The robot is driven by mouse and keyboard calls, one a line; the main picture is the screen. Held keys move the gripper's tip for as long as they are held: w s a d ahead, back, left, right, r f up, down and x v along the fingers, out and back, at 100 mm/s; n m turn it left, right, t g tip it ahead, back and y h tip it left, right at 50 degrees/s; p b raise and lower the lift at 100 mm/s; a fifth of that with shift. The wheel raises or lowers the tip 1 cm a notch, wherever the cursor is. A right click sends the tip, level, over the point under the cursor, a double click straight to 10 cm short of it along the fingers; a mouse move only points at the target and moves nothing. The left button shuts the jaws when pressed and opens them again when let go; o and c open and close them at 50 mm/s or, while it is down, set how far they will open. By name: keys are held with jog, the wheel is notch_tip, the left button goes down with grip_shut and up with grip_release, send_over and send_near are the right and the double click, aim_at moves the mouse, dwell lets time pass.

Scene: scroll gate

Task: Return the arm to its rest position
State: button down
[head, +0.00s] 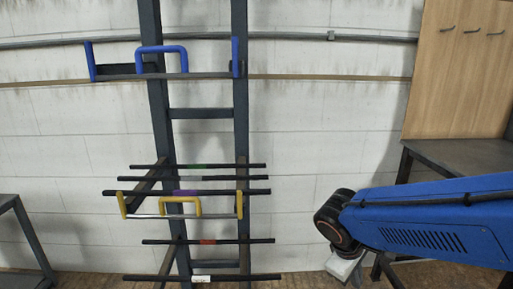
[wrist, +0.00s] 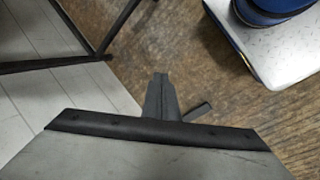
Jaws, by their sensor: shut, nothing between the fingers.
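My blue arm reaches in from the right of the head view, bent downward at a dark wrist joint. The pale end of my gripper (head: 345,268) shows low there, partly hidden by the arm; its fingertips are not clear. In the wrist view my gripper (wrist: 160,95) has its dark fingers together, pointing over the brown floor, with nothing between them. It is apart from the rack (head: 241,130), which stands to its left in the head view with two dark posts, a blue bracket (head: 162,50) above and a yellow bracket (head: 181,205) below.
Several thin black bars (head: 215,178) cross the lower rack. A dark bench (head: 460,155) and a wooden board with hooks (head: 463,75) stand at right behind my arm. A table edge (head: 8,203) is at far left. Bare floor (wrist: 190,65) lies below my gripper.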

jog(key=s+d+r+m+t+y, duration=0.2)
jog(key=s+d+r+m+y, duration=0.1)
jog(key=s+m, duration=0.5)
jog(key=shift+s+d+r+t+y, duration=0.2)
jog(key=shift+s+r+t+y, duration=0.25)
jog(key=shift+s+r, duration=0.8)
